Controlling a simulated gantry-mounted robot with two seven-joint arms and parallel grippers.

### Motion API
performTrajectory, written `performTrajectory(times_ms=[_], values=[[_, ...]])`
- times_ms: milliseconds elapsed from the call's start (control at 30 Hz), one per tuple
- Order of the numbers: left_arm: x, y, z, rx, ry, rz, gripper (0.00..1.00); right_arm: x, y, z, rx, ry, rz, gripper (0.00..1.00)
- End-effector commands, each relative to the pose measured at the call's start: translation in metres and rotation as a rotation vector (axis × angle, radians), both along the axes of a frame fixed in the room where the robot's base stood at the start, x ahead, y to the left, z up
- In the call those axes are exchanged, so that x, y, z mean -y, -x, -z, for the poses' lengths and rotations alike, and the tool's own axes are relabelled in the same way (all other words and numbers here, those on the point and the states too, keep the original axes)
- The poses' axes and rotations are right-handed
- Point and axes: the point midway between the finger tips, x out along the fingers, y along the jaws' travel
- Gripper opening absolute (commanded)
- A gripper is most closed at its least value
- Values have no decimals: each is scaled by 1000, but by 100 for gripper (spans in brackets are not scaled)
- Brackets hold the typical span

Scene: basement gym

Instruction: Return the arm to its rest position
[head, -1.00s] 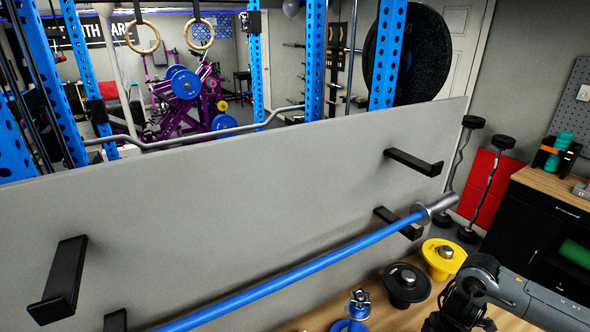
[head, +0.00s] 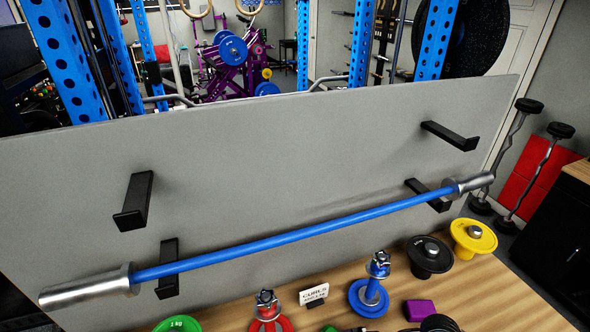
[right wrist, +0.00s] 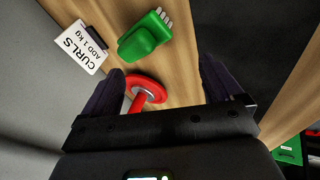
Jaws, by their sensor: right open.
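My right gripper (right wrist: 163,85) is open in the right wrist view, its two dark fingers spread wide with nothing held between them. Below it is a red disc with a post (right wrist: 147,90), near the left finger. In the head view, dark parts at the bottom edge may belong to my right arm, but I cannot tell. My left gripper is not in view. A blue bar (head: 310,227) with silver ends spans the grey panel (head: 290,160) and appears to rest on the lower black hooks (head: 168,268). The upper hooks (head: 136,200) are empty.
The wooden bench (head: 240,312) holds a blue post stand (head: 369,292), a black disc (head: 430,256), a yellow disc (head: 473,237), a purple block (head: 420,310) and a curls sign (head: 314,294). A green object (right wrist: 146,37) lies near the sign. Dumbbell bars stand right.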

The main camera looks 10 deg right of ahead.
Motion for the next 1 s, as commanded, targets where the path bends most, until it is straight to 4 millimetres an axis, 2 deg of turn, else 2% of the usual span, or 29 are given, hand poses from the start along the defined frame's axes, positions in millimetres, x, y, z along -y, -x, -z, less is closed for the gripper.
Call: performTrajectory(times_ms=[33, 100, 200, 267, 367, 433, 700, 833, 1000], values=[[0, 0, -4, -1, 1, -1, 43, -36, 9, -5, 33, -67, 17, 93], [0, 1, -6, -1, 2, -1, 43, -70, 14, -17, 83, -141, 79, 93], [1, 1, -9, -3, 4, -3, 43, -98, 22, -38, 124, -237, 217, 93], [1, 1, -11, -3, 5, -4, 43, -103, 28, -49, 127, -285, 323, 93], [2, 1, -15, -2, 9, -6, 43, -95, 42, -62, 100, -339, 528, 93], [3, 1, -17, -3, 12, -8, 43, -80, 56, -64, 58, -357, 682, 93], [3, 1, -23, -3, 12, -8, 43, -9, 132, -52, -175, -330, 1173, 93], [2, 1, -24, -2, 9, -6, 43, 10, 161, -47, -257, -308, 1302, 93], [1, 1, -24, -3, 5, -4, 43, 20, 178, -44, -303, -292, 1368, 93]])
